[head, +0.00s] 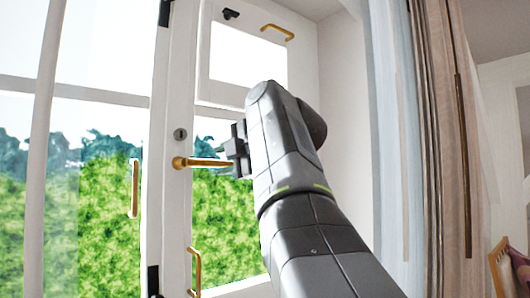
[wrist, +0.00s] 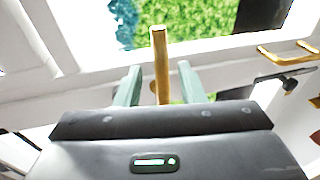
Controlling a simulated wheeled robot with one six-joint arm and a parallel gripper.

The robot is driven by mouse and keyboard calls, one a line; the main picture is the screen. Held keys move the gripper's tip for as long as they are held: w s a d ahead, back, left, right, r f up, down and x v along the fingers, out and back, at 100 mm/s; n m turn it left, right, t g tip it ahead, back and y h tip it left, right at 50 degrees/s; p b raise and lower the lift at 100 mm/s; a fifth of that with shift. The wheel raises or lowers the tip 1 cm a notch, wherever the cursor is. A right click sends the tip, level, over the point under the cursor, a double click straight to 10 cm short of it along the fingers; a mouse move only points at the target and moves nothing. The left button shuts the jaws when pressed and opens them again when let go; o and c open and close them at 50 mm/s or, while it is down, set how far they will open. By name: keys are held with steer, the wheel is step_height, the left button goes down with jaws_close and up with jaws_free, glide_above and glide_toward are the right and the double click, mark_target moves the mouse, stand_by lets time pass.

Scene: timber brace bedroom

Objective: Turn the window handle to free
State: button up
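The brass window handle (head: 203,163) is a lever on the white window frame in the head view. It lies about level, its pivot at the left and its free end pointing right. My gripper (head: 236,152) is at the free end of the handle. In the wrist view the handle (wrist: 160,58) stands between the two greenish fingers of my gripper (wrist: 159,76). The fingers are open, with a visible gap on each side of the handle. The handle's pivot is small and partly hidden in the wrist view.
A keyhole plate (head: 180,134) sits above the handle. Other brass pulls are on the window, at the left (head: 134,188), below (head: 194,272) and above (head: 278,32). A curtain (head: 440,150) hangs at the right.

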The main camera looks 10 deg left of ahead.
mark_target(218, 162)
steer(key=v, duration=1)
steer(key=shift+b, duration=0.3)
steer(key=p+x, duration=0.1)
steer(key=x, duration=1.2)
steer(key=shift+w+a+f, duration=0.1)
steer(key=shift+w+a, duration=0.1)
steer(key=shift+a, duration=0.15)
steer(key=shift+d, duration=0.1)
